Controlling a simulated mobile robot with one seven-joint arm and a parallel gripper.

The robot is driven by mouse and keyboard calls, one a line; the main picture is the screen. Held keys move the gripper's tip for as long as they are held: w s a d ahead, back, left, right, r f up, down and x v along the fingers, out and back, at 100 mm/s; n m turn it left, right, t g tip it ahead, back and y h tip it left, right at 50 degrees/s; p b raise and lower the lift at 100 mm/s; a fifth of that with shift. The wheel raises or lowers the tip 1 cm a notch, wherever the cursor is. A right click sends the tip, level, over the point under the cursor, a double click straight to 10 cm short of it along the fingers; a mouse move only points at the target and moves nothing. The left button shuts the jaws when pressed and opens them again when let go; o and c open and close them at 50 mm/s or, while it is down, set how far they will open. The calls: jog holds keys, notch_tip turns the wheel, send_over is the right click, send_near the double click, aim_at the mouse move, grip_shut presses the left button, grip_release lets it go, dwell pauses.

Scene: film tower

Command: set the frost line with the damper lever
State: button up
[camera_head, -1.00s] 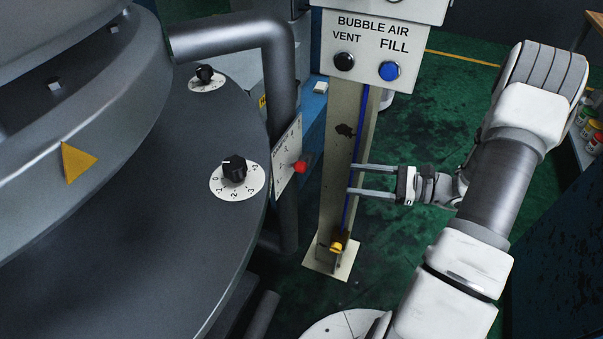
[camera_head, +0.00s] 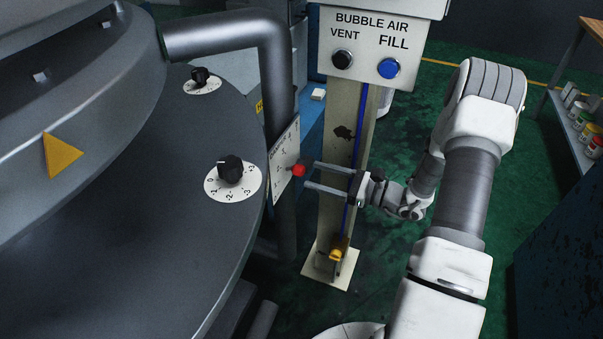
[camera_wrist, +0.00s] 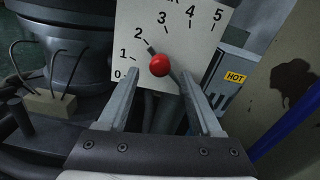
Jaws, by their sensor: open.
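The damper lever ends in a red ball knob (camera_head: 299,170) in front of a white scale plate (camera_head: 283,160) on the pipe. In the wrist view the red knob (camera_wrist: 160,65) lies beyond and between my finger tips, and the lever stem points near the 2 on the plate (camera_wrist: 140,15), which is numbered 0 to 5. My gripper (camera_head: 310,175) is open, its two fingers reaching left toward the knob. In the wrist view my gripper (camera_wrist: 164,75) has a finger on each side of the knob, with visible gaps. Whether the tips reach knob depth is unclear.
A bubble air panel (camera_head: 368,45) with a black and a blue button stands on a cream post (camera_head: 340,150) behind my gripper. A black dial (camera_head: 230,170) sits on the dark round housing at left. A HOT label (camera_wrist: 235,77) shows right of the plate.

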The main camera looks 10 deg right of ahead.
aim_at(304, 174)
jog(key=x, duration=0.5)
jog(key=shift+a+b, duration=0.1)
jog(key=shift+b, duration=0.25)
grip_shut()
jog(key=shift+s+f, duration=0.1)
jog(key=shift+f, duration=0.1)
dwell(0.9)
